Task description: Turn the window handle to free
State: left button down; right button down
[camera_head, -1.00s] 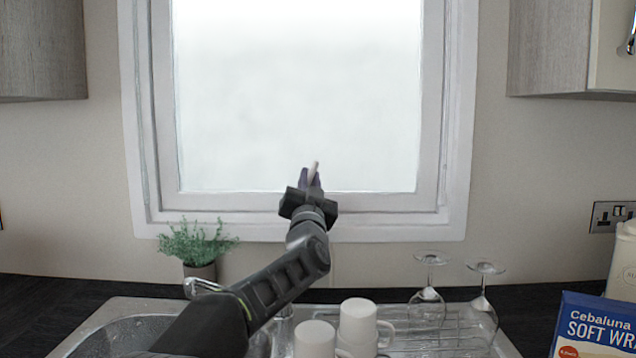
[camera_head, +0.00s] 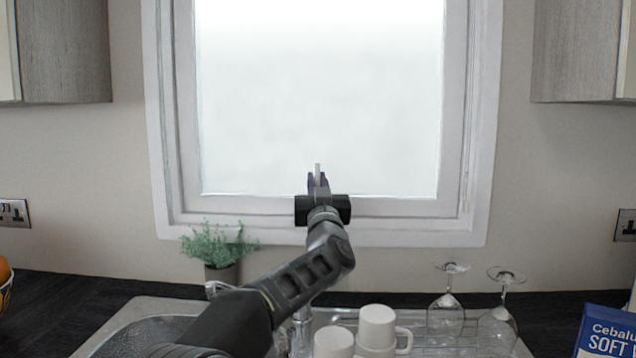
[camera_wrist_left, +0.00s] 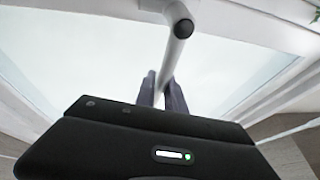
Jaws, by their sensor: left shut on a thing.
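The window (camera_head: 318,95) with its white frame fills the middle of the head view. Its white handle (camera_head: 318,168) stands upright at the bottom of the frame, mostly hidden behind my gripper. My left gripper (camera_head: 318,183) is shut on the handle, with a dark finger on each side of it. In the left wrist view the handle (camera_wrist_left: 177,48) is a pale bar running from a round pivot down between the two fingers (camera_wrist_left: 163,92). My right gripper is in neither view.
Below the window are a potted plant (camera_head: 222,250), a sink (camera_head: 150,325), white mugs (camera_head: 378,328) and upturned wine glasses (camera_head: 446,310). A blue box (camera_head: 608,330) stands at the right. Wall cabinets (camera_head: 62,50) flank the window.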

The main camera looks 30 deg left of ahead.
aim_at(317, 185)
pick_arm(q)
jog(key=c, duration=1.4)
grip_release()
jog(key=shift+s+f, duration=0.1)
jog(key=b+v, duration=0.1)
jog(key=v, duration=0.5)
jog(key=shift+s+d+f+b, duration=0.15)
jog(key=shift+b, duration=0.15)
jog(key=shift+s+d+f, duration=0.15)
jog(key=shift+s+d, duration=0.15)
jog(key=shift+s, duration=0.1)
